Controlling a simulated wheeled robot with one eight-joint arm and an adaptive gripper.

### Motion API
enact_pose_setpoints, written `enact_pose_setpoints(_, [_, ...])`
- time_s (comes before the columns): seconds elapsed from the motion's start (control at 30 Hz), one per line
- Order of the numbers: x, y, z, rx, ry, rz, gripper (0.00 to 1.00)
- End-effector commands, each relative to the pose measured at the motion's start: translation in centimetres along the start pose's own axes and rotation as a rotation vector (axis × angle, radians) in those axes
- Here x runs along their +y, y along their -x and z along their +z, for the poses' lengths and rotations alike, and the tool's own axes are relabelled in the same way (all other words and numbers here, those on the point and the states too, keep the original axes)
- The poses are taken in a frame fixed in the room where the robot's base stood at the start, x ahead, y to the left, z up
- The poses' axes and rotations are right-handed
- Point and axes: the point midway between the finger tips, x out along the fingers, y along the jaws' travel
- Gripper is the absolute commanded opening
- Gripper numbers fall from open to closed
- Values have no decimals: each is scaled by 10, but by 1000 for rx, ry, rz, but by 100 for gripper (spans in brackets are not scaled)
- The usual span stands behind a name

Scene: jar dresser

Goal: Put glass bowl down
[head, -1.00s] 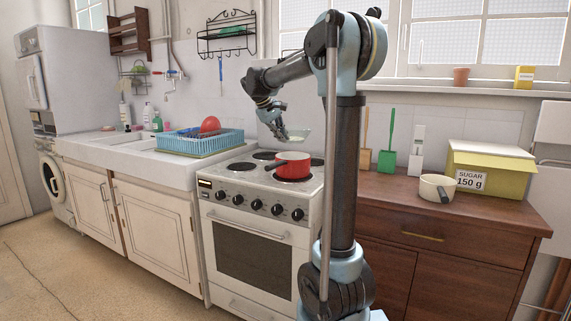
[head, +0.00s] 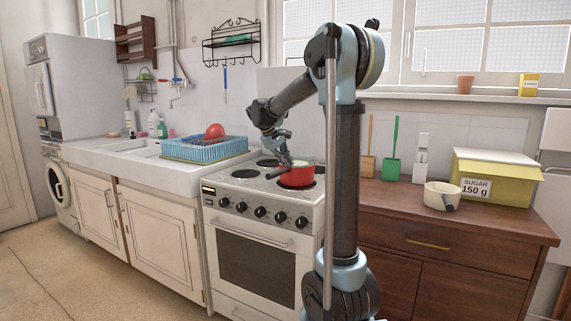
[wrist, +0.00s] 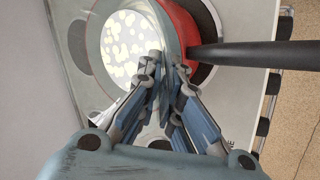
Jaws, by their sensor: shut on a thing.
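My gripper (head: 287,160) is shut on the rim of the glass bowl (wrist: 126,42). In the wrist view, the bowl is clear with pale yellowish patches inside, and the fingertips (wrist: 166,66) pinch its near right edge. In the head view, the bowl (head: 301,163) is a small pale strip at the top of the red pot, mostly hidden. The red pot (head: 298,179) stands on the stove, and its red side (wrist: 186,28) shows just right of the bowl in the wrist view. I cannot tell whether bowl and pot touch.
The stove (head: 238,179) has other bare burners. The pot's black handle (wrist: 255,54) sticks out to the right in the wrist view. A blue dish rack (head: 205,151) stands left of the stove. The wooden dresser (head: 400,200) at right holds a cream pot (head: 440,196) and a sugar box (head: 500,180).

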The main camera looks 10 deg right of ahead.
Motion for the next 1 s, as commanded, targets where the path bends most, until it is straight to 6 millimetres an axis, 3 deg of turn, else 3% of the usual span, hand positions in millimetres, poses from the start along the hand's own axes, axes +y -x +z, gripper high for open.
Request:
enact_pose_setpoints(0.53, [-9, -15, -3, -6, 3, -7, 0])
enact_pose_setpoints(0.6, [-9, -18, -5, -8, 4, -8, 14])
enact_pose_setpoints(1.0, [-10, -10, -2, 2, 3, -4, 14])
